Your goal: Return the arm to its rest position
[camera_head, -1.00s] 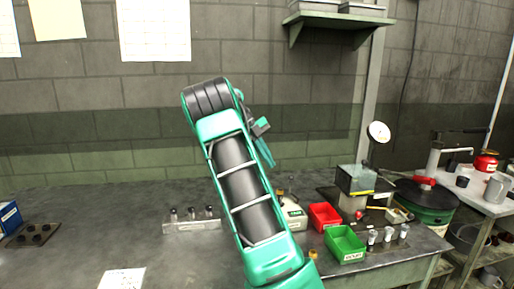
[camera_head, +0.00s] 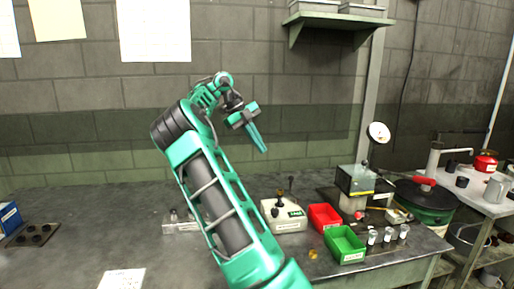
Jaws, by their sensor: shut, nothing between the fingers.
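My gripper (camera_head: 257,138) hangs in the air above the back of the workbench, at the end of my green and black arm. Its thin green fingers point down and to the right, close together with nothing between them. It is apart from the bench and everything on it. My arm rises from the lower middle of the view and bends at a black joint at upper left of centre. It hides part of the bench behind it.
Below and right of my gripper stand a white device (camera_head: 284,215), a red bin (camera_head: 324,218) and a green bin (camera_head: 344,244). A gauge machine (camera_head: 356,180) stands further right. A metal rack (camera_head: 178,227) is partly behind my arm. The bench's left (camera_head: 95,215) is mostly clear.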

